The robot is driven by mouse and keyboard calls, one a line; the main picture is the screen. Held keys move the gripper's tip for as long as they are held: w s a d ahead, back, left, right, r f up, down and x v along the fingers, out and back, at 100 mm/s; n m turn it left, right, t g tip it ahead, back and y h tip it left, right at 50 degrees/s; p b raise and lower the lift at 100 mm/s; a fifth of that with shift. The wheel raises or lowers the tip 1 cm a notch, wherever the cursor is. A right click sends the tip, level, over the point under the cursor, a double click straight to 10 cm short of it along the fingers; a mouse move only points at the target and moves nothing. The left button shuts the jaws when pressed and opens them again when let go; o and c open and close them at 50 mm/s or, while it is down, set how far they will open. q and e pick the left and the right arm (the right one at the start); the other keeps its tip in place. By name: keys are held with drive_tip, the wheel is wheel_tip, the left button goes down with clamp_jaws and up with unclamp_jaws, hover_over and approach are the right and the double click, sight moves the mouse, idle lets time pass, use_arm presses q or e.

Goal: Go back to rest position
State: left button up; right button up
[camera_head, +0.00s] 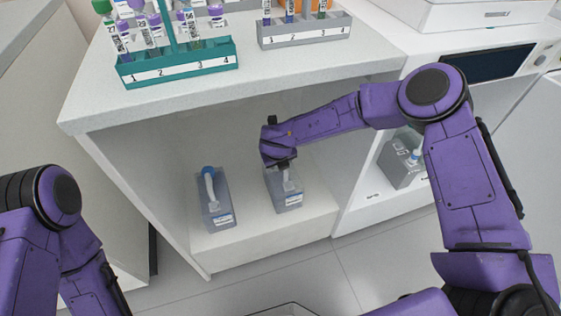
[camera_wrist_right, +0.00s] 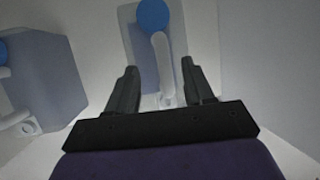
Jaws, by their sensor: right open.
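My right gripper (camera_head: 281,165) reaches into the open lower compartment of the white cabinet, directly over a grey container (camera_head: 288,198). In the right wrist view the two black fingers (camera_wrist_right: 160,85) are open and apart. The container's blue cap (camera_wrist_right: 154,15) and white spout or handle (camera_wrist_right: 162,62) show ahead of and between them. I see no finger closed on it. My left arm shows at the lower left of the head view, but its gripper is outside the picture.
A second grey container (camera_head: 217,212) with a blue cap stands left in the same compartment. Another container (camera_head: 402,165) stands in the right compartment.

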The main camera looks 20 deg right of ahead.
drive_tip(key=p+v, duration=0.1)
drive_tip(key=v, duration=0.6)
drive_tip(key=s+f+n, duration=0.1)
drive_tip(key=n, duration=0.2)
drive_tip(key=s+d+f+n, duration=0.1)
drive_tip(key=n, duration=0.2)
drive_tip(key=s+d+f+n+t+h, duration=0.1)
drive_tip(key=f+n, duration=0.1)
drive_tip(key=shift+s+d+n, duration=0.1)
drive_tip(key=shift+n, duration=0.3)
drive_tip(key=s+d+f+n+g, duration=0.1)
drive_tip(key=s+d+f+n, duration=0.35)
drive_tip(key=s+n, duration=0.4)
drive_tip(key=s+d+f+n+g, duration=0.1)
drive_tip(key=s+d+f+n, duration=0.35)
drive_tip(key=s, duration=0.75)
drive_tip(key=s+d+f+n, duration=0.45)
drive_tip(key=s+n, duration=0.25)
drive_tip(key=s, duration=0.4)
wheel_tip(320, 180, up, 17)
drive_tip(key=p, duration=1.7)
drive_tip(key=shift+h, duration=0.3)
